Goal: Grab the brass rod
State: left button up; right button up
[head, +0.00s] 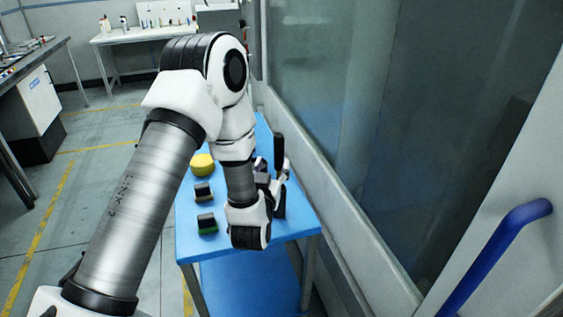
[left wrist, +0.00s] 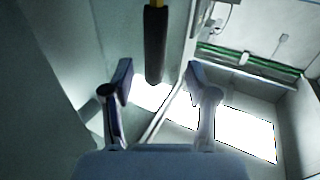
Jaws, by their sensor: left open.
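In the left wrist view, a rod with a thick black sleeve (left wrist: 155,45) comes in from the top edge. Only a short brass-yellow part (left wrist: 155,3) shows at its top. The sleeve's lower end lies between the two fingertips of my left gripper (left wrist: 160,75), with a visible gap on both sides in the picture. In the head view, my left gripper (head: 275,178) is over the right side of the blue table (head: 215,245), partly hidden by my own wrist. A dark upright bar (head: 278,150) shows beside its fingers. My right gripper is not in view.
A yellow round object (head: 203,164) and two dark-topped blocks (head: 203,192) (head: 207,223) stand on the table's left side. A glass-panelled wall (head: 330,170) runs close along the table's right edge. A blue handle (head: 495,250) is at the lower right. Open floor lies left.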

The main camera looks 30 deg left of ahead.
aim_at(278, 158)
pick_arm(q)
jog(key=p+x, duration=0.1)
jog(key=x, duration=0.1)
jog(key=p+x, duration=0.1)
jog(key=x, duration=0.1)
jog(key=d+x, duration=0.1)
jog(key=x, duration=0.1)
jog(key=shift+w+a+f+p, duration=0.2)
jog(key=shift+w+f+p, duration=0.2)
jog(key=shift+w, duration=0.1)
jog(key=shift+a, duration=0.1)
jog(key=shift+s+a+r, duration=0.1)
jog(key=shift+s, duration=0.2)
jog(key=shift+c, duration=0.4)
jog(key=c, duration=0.5)
jog(key=shift+w, duration=0.15)
grip_shut()
